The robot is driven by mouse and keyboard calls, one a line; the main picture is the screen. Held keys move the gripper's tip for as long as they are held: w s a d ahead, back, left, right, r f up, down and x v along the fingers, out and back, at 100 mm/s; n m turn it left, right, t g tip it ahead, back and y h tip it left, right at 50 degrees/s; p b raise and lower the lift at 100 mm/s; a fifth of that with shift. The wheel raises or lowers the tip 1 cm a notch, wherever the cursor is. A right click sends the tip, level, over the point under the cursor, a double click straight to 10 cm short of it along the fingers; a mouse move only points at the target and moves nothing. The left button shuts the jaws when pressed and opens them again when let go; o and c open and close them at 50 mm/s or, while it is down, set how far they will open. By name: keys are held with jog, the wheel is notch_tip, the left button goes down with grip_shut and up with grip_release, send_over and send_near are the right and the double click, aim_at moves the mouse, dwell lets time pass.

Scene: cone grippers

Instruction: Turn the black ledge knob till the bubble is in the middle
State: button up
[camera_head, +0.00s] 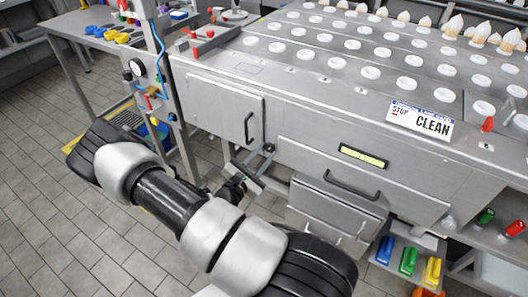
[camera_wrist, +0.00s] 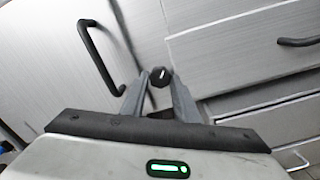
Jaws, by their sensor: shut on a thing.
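The black ledge knob (camera_wrist: 161,76) sits between the fingertips of my gripper (camera_wrist: 160,84) in the wrist view. It is round, with a short pale mark on its face. In the head view the knob (camera_head: 268,148) shows as a small dark spot on the cabinet front, with my gripper (camera_head: 263,156) reaching up to it. My gripper is shut on the knob. The level (camera_head: 363,157) is a yellow-green vial in a black frame on the cabinet front, right of the knob. The bubble's place in it is too small to tell.
A black door handle (camera_head: 249,127) stands out left of the knob; it also shows in the wrist view (camera_wrist: 100,58). A drawer handle (camera_head: 351,186) is to the right. A post with a gauge (camera_head: 137,68) stands left.

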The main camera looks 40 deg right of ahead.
jog(key=m+p, duration=0.1)
jog(key=m, duration=0.4)
jog(key=shift+r+m, duration=0.1)
jog(key=shift+m, duration=0.2)
jog(key=shift+m+p, duration=0.75)
jog(key=shift+m, duration=1.35)
jog(key=o, duration=1.1)
jog(key=shift+a, duration=0.15)
jog(key=p+v, duration=0.1)
jog(key=v, duration=1.6)
jog(key=shift+a+p, duration=0.1)
jog(key=shift+p, duration=0.3)
